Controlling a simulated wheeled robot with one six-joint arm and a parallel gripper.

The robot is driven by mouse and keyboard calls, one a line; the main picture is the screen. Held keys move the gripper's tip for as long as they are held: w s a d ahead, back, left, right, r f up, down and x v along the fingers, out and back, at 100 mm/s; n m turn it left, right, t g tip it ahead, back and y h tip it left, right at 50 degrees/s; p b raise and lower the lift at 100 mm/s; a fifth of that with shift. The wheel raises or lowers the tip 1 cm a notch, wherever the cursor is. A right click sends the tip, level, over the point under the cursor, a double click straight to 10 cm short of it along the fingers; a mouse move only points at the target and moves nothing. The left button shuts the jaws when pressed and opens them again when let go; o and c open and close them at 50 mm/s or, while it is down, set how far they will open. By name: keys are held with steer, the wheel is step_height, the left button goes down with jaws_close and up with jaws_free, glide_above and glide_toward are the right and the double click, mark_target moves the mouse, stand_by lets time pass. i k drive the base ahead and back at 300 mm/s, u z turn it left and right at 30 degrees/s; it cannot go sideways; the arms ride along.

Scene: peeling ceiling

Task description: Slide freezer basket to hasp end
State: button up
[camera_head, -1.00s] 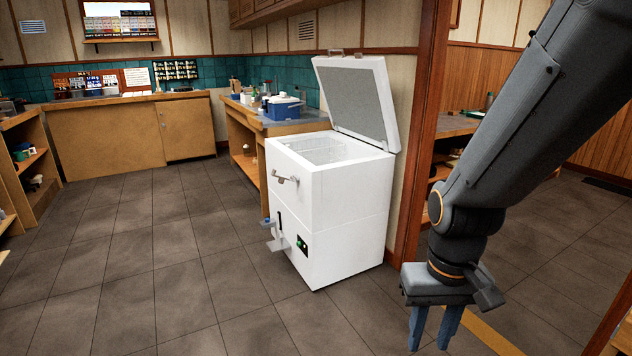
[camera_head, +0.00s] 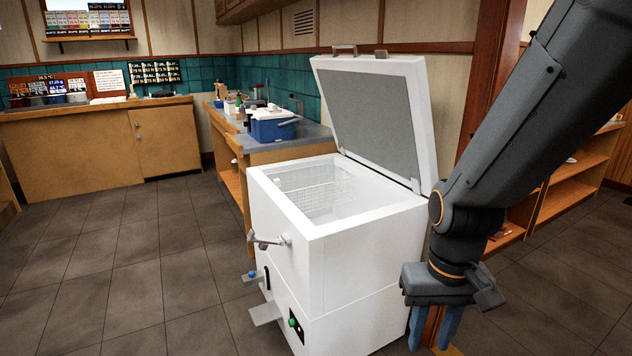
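A white chest freezer (camera_head: 360,263) stands in the middle with its lid (camera_head: 372,110) raised and leaning back. A white wire basket (camera_head: 322,192) sits inside, toward the far left part of the opening. A metal hasp (camera_head: 268,240) is on the outside of the freezer's left face, near the top rim. My gripper (camera_head: 434,330) hangs to the right of the freezer, outside it and below its rim, pointing down. Its two blue fingers are apart with nothing visible between them; the tips are near the bottom edge of the picture.
A grey pedal (camera_head: 266,311) and a blue-ended lever (camera_head: 252,276) stick out low on the freezer's left face. A counter with a blue cooler (camera_head: 272,125) stands behind. A wooden shelf (camera_head: 575,185) is at the right. The tiled floor (camera_head: 130,270) at left is clear.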

mark_target(278, 183)
steer(key=i, duration=0.35)
steer(key=z, duration=2.8)
steer(key=i, duration=0.25)
steer(key=u, duration=4.9)
steer(key=i, duration=1.25)
